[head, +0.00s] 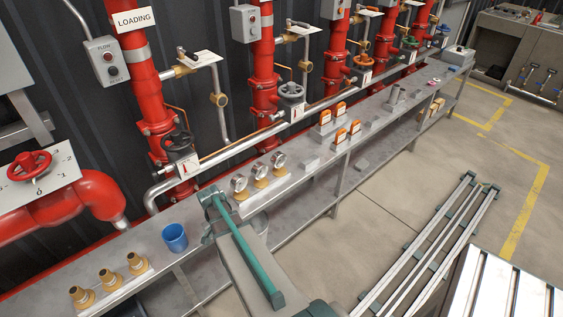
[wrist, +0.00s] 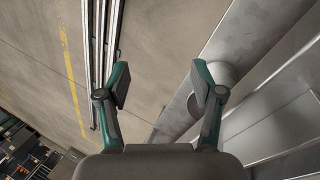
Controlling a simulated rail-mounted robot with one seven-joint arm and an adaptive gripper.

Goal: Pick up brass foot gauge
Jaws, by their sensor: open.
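Three round, white-faced gauges stand upright in a row on a pale strip on the bench in the head view: a near one (head: 240,185), a middle one (head: 260,173) and a far one (head: 279,161). Yellowish brass-coloured feet show under them. My arm stands just in front of and below this row in the head view, apart from the gauges as far as I can see. My gripper (wrist: 160,72) is open and empty in the wrist view, its fingers wide apart above the floor. No gauge shows in the wrist view.
On the bench (head: 205,213), a blue cup (head: 174,238) and several brass nozzle-like pieces (head: 108,279) stand left of the gauges. Orange-framed items (head: 340,110) stand to the right. Red pipes (head: 262,80) rise behind. Floor rails (head: 425,245) lie at right.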

